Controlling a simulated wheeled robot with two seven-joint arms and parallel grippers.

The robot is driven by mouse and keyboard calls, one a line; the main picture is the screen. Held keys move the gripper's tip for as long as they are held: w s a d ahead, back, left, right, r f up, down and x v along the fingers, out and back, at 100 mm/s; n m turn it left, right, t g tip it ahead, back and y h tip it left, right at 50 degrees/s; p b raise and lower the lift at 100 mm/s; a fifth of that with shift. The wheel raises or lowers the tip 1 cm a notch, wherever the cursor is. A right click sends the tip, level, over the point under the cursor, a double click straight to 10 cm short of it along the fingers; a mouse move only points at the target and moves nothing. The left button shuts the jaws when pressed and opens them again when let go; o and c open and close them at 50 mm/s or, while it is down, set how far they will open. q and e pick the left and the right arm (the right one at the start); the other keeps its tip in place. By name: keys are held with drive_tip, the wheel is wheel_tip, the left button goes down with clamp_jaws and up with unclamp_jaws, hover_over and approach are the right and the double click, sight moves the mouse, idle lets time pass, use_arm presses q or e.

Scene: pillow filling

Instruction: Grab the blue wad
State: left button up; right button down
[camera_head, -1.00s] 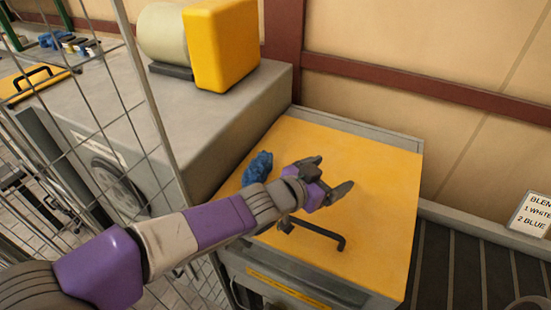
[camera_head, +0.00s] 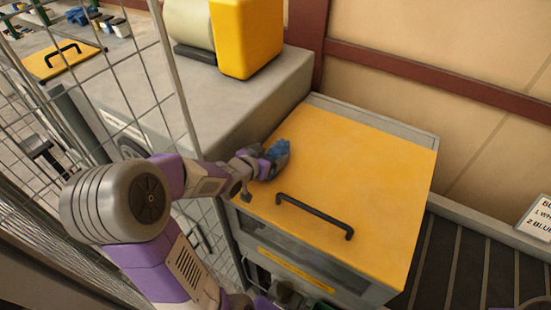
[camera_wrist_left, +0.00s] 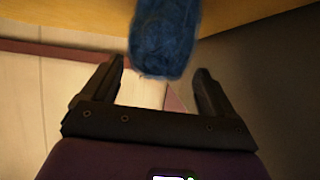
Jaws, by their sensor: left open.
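The blue wad (camera_head: 278,151) lies on the yellow lid (camera_head: 360,170) of the grey cabinet, near its left edge. My left gripper (camera_head: 268,160) is open at the wad, coming in from the left. In the left wrist view the wad (camera_wrist_left: 165,38) hangs in from the top, and its end reaches between the two fingertips of the gripper (camera_wrist_left: 160,80). A gap shows on each side of it. The gripper partly hides the wad in the head view. My right gripper is not in view.
A black handle (camera_head: 315,215) stands up from the lid, right of my gripper. A grey machine (camera_head: 200,105) with a yellow block (camera_head: 246,38) rises at the left. A wire mesh (camera_head: 125,75) stands near my arm. The lid's right side is clear.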

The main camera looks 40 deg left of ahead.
sight(273, 153)
use_arm(q)
drive_tip(key=shift+x, duration=1.75)
drive_tip(key=c, duration=1.1)
drive_tip(key=shift+d+r, duration=0.1)
drive_tip(key=shift+r, duration=0.05)
drive_tip(key=shift+c, duration=0.2)
